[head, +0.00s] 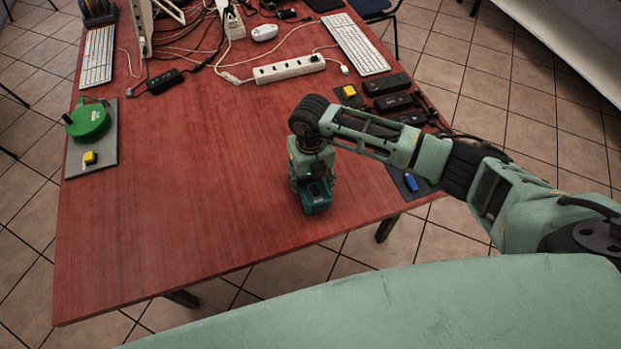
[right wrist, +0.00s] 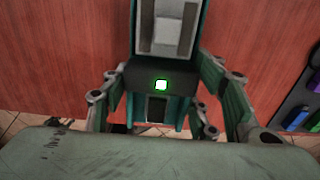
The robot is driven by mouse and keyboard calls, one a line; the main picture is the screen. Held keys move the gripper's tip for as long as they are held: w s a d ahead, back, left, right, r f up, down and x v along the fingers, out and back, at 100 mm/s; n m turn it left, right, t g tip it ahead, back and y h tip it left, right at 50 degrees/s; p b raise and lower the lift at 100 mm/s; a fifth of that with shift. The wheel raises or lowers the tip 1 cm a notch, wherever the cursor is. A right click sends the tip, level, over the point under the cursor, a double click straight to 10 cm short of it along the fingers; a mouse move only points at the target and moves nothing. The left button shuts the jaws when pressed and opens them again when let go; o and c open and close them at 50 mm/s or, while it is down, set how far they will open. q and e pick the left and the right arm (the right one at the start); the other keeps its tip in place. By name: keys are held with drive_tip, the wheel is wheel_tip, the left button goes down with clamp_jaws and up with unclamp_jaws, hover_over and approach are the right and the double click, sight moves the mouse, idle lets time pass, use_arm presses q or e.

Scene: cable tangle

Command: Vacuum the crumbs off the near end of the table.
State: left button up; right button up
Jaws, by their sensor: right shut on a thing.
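A teal and dark handheld vacuum (head: 317,198) is at the near part of the red table (head: 190,200), right of the middle. My right gripper (head: 311,178) is above it and shut on it. In the right wrist view the vacuum (right wrist: 165,78) sits between the two fingers, with a lit green light on its dark band. Its lower end is partly hidden by my own wrist. I cannot make out any crumbs on the near end. My left gripper is not in view.
A green round object (head: 88,122) and a yellow block (head: 90,157) lie on a grey mat at left. Black adapters (head: 386,84) and a blue item (head: 411,182) lie along the right edge. A white power strip (head: 289,69), cables and keyboards (head: 354,43) fill the far end. The near left is clear.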

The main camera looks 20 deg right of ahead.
drive_tip(key=shift+w, duration=0.15)
drive_tip(key=shift+w+b, duration=0.45)
drive_tip(key=shift+b, duration=0.1)
drive_tip(key=shift+w+a+b, duration=0.1)
drive_tip(key=shift+w+b, duration=0.5)
drive_tip(key=shift+w, duration=0.25)
drive_tip(key=shift+r, duration=0.1)
drive_tip(key=shift+w, duration=0.1)
drive_tip(key=shift+w+b, duration=0.75)
drive_tip(key=shift+b, duration=0.1)
drive_tip(key=shift+w+b, duration=0.35)
drive_tip(key=shift+w, duration=0.1)
